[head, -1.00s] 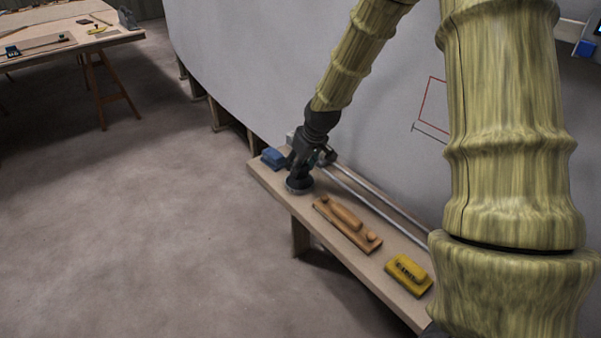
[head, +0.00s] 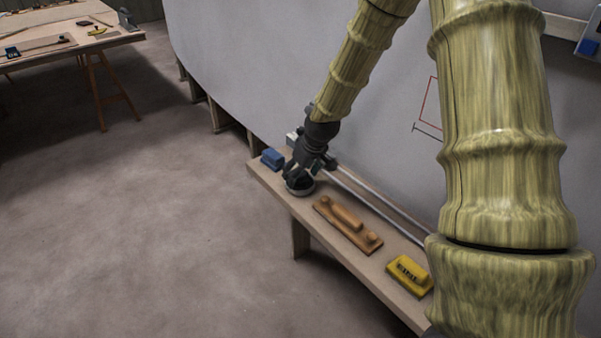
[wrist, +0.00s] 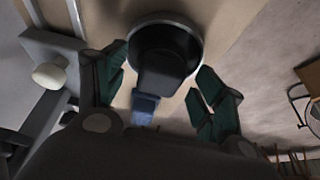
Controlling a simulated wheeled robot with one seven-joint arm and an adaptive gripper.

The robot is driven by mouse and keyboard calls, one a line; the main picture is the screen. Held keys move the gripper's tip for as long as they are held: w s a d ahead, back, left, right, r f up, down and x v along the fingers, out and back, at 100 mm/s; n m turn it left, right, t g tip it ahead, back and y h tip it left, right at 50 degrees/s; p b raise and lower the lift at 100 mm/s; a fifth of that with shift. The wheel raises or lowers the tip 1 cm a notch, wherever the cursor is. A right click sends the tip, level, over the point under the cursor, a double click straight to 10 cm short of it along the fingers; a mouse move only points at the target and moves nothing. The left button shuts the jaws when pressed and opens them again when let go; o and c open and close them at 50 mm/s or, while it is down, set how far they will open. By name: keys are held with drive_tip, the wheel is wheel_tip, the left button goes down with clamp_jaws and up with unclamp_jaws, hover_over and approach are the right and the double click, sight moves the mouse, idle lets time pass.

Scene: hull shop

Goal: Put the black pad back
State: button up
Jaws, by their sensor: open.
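The black pad (head: 300,188), a round disc with a pale rim and a dark knob, rests flat on the narrow bench (head: 266,184) toward its far end. In the wrist view, the pad (wrist: 165,35) is at the top centre, its knob pointing toward me. My gripper (head: 303,170) is low over the pad. In the wrist view its two green-padded fingers (wrist: 162,62) are spread on either side of the knob, with a gap on each side. Part of the pad is hidden behind the gripper in the head view.
A blue block (head: 272,159) lies just beyond the pad. A wooden long-board sander (head: 347,225) and a yellow block (head: 409,275) lie nearer on the bench. Metal rails (head: 375,205) run along the grey hull (head: 270,70). A worktable (head: 120,38) stands far left; open floor lies between.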

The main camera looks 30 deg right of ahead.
drive_tip(key=p+v, duration=0.2)
drive_tip(key=v, duration=1)
drive_tip(key=shift+w, duration=0.1)
